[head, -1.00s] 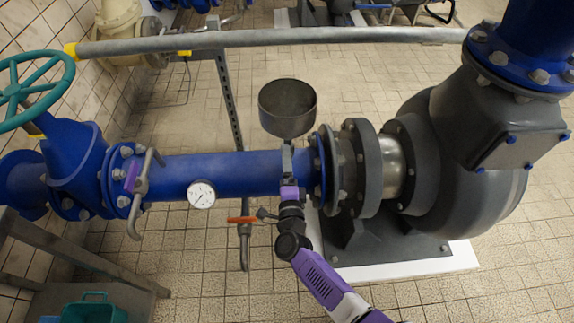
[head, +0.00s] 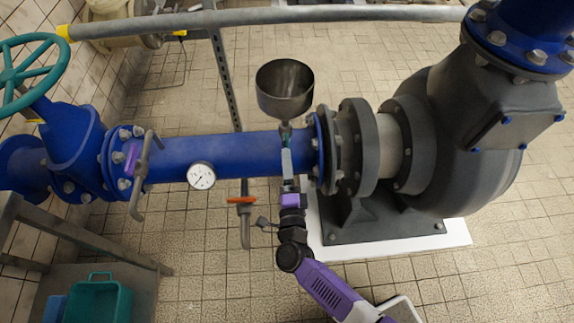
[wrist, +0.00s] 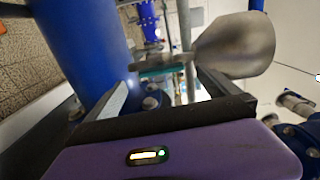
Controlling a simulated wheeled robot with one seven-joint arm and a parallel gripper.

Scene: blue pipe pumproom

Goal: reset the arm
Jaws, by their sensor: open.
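My gripper (head: 286,150) is in front of the blue pipe, just below the metal funnel (head: 285,90). In the wrist view its two fingers (wrist: 165,88) stand apart, with a gap between them. A teal lever (wrist: 160,72) on the funnel's stem shows beyond and between the fingers. A small bit of teal also shows under the funnel in the head view. I cannot tell whether a finger touches it. My arm reaches up from the bottom of the head view.
The blue pipe (head: 235,152) carries a gauge (head: 201,175) and an orange-handled valve (head: 241,200). A grey pump (head: 435,130) stands right. A teal handwheel (head: 30,72), a metal table (head: 110,262) and a teal crate (head: 98,306) are left. Tiled floor is open around the lower middle.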

